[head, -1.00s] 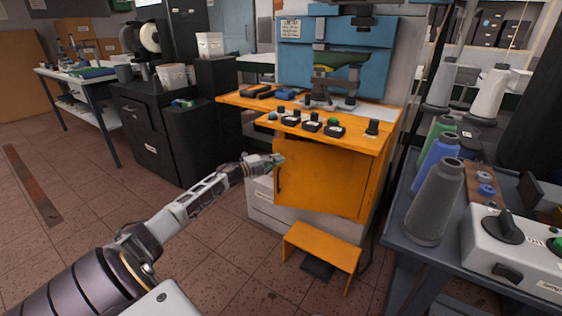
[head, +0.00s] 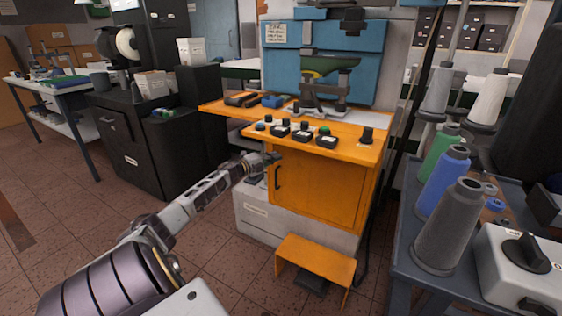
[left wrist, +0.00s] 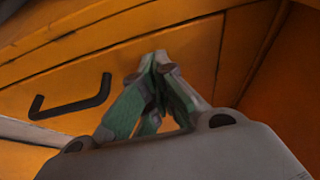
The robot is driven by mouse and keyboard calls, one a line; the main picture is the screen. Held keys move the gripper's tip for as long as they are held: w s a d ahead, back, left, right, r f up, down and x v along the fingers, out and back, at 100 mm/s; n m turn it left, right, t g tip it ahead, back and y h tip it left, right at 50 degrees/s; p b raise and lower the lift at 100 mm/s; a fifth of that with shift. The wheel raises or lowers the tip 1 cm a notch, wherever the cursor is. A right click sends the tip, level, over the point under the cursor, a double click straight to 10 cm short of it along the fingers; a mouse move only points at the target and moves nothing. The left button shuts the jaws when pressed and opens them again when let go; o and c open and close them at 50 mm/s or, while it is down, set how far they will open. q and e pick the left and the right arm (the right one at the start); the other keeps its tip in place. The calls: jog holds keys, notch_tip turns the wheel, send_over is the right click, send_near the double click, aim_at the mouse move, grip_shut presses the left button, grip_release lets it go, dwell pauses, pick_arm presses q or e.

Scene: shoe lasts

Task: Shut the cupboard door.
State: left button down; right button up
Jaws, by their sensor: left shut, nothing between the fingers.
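The orange cupboard door (head: 318,192) is under the orange worktop, with a dark bar handle (head: 277,178) near its left edge. My left gripper (head: 273,158) is at the door's upper left, just above the handle; it is shut and empty. In the left wrist view its fingertips (left wrist: 158,60) are together, close against an orange surface, and the handle (left wrist: 72,98) is to their left. I cannot tell whether they touch it. The arm partly hides the door's left edge, so I cannot tell whether the door is flush. My right gripper is not in view.
The orange worktop (head: 225,110) carries several black knobs and the blue press (head: 283,70). An orange step stool (head: 315,258) stands in front of the cupboard. A dark bench (head: 405,240) with thread cones is at right. Black cabinets (head: 125,140) stand at left. Floor is clear at left.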

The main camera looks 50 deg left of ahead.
pick_arm(q)
jog(key=shift+w+a+r, duration=0.25)
jog(key=shift+w+a, duration=0.05)
jog(key=shift+w, duration=0.05)
jog(key=shift+r, duration=0.1)
